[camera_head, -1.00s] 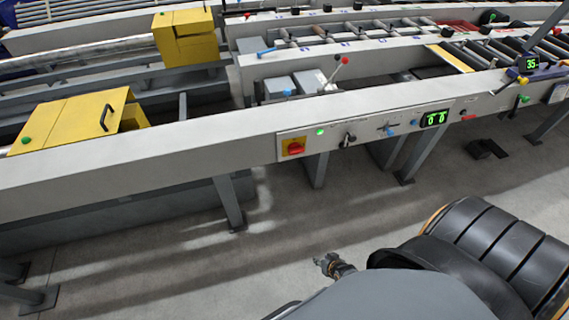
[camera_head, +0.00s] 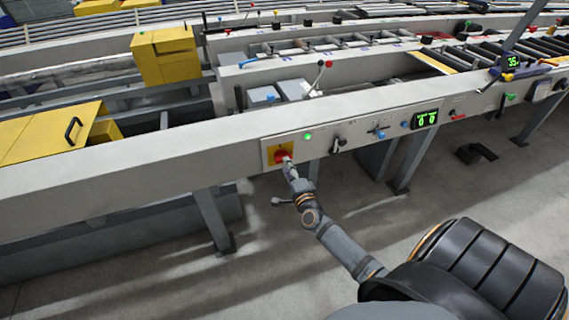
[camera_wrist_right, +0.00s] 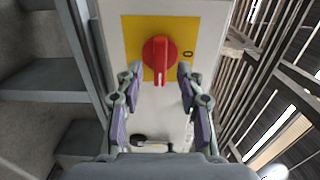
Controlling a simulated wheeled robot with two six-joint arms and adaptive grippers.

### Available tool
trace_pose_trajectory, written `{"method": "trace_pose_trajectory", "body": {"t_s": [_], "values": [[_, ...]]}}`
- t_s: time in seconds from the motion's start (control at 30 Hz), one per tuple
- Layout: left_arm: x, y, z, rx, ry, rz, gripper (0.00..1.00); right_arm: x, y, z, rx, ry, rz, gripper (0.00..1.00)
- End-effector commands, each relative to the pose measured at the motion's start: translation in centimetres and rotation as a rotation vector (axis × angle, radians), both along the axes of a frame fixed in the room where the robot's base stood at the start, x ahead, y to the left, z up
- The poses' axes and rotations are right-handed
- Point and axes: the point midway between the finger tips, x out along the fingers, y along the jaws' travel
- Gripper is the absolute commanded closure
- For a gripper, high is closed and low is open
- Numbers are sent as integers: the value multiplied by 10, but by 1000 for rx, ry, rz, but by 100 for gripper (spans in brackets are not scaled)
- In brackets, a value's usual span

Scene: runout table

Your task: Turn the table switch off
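The table switch is a red rotary knob on a yellow plate (camera_head: 272,158) at the left end of the control panel. In the right wrist view the red knob (camera_wrist_right: 159,58) is ahead, with a white mark at its lower end, and the yellow plate (camera_wrist_right: 136,31) is behind it. My right gripper (camera_wrist_right: 156,80) is open, its two fingers apart on either side of the knob's lower end. I cannot tell whether they touch it. In the head view my right gripper (camera_head: 289,165) is at the switch and partly covers it. My left gripper is not in view.
A green lamp (camera_head: 308,137), a black selector (camera_head: 338,144), a blue knob (camera_head: 379,133) and a green display (camera_head: 427,119) are to the right on the same panel. The grey table beam (camera_head: 130,161) runs along behind my gripper.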

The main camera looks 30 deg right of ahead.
Motion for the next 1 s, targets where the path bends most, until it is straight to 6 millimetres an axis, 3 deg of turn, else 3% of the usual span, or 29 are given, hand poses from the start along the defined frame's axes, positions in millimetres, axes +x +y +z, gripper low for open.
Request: {"method": "trace_pose_trajectory", "body": {"t_s": [0.2, 0.33, 0.53, 0.8, 1.0], "values": [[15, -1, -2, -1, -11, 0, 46, 29, -7, -1, 0, 0, 0, 62], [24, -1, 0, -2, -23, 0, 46, 33, -8, -1, -1, 1, 0, 62], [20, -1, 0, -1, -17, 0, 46, 33, -8, 0, -1, 1, 0, 62], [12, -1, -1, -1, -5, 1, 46, 33, -8, -1, -2, 1, 0, 99], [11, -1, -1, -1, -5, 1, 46, 33, -8, -1, -3, 2, 0, 100]]}}
